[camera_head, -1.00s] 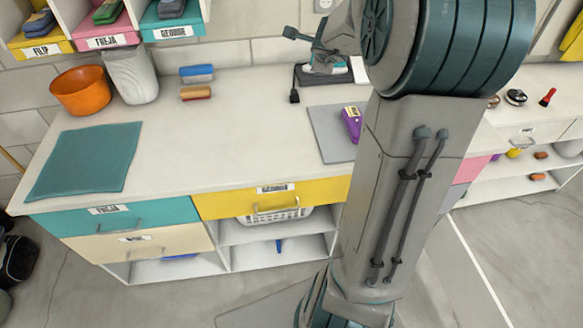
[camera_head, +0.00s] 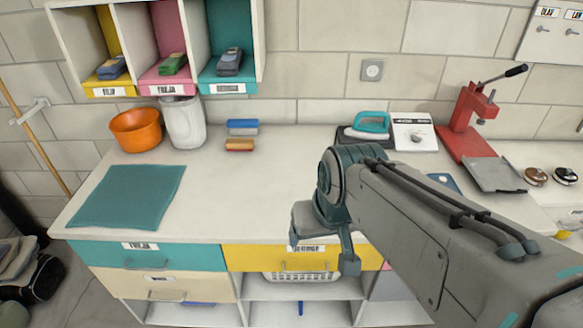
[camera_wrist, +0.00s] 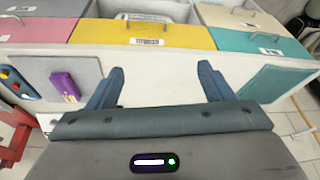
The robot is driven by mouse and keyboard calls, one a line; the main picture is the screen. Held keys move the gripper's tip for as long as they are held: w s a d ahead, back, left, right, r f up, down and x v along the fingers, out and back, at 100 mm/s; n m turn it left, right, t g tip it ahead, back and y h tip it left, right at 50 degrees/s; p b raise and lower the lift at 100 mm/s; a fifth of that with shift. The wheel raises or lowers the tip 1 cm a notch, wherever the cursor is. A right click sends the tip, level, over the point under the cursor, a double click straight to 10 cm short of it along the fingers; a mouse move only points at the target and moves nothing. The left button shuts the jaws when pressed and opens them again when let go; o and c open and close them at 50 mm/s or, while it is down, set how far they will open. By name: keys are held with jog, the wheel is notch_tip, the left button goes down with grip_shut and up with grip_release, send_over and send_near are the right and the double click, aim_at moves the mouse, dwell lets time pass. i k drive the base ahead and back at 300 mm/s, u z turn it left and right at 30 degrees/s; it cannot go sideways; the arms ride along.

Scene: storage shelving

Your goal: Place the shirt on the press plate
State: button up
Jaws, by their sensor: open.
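My gripper (camera_head: 322,250) is open and empty over the counter's front edge, above the yellow drawer. Its two spread fingers also show in the wrist view (camera_wrist: 158,88), with bare counter between them. A red press (camera_head: 468,118) stands at the back right of the counter, with a bare grey plate (camera_head: 492,174) at its front. No shirt is plainly recognisable. A flat teal cloth-like sheet (camera_head: 128,196) lies at the counter's left; I cannot tell whether it is a shirt. The sheet also shows at the right of the wrist view (camera_wrist: 276,83).
An orange bowl (camera_head: 136,130), white bin (camera_head: 184,124) and two rollers (camera_head: 241,127) stand at the back left. A teal iron (camera_head: 371,124) sits behind my arm. A purple item (camera_wrist: 64,85) lies on a grey mat. The counter's middle is clear.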

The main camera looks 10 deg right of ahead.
aim_at(493, 170)
jog(key=u, duration=0.85)
jog(key=i, duration=0.7)
jog(key=z, duration=2.5)
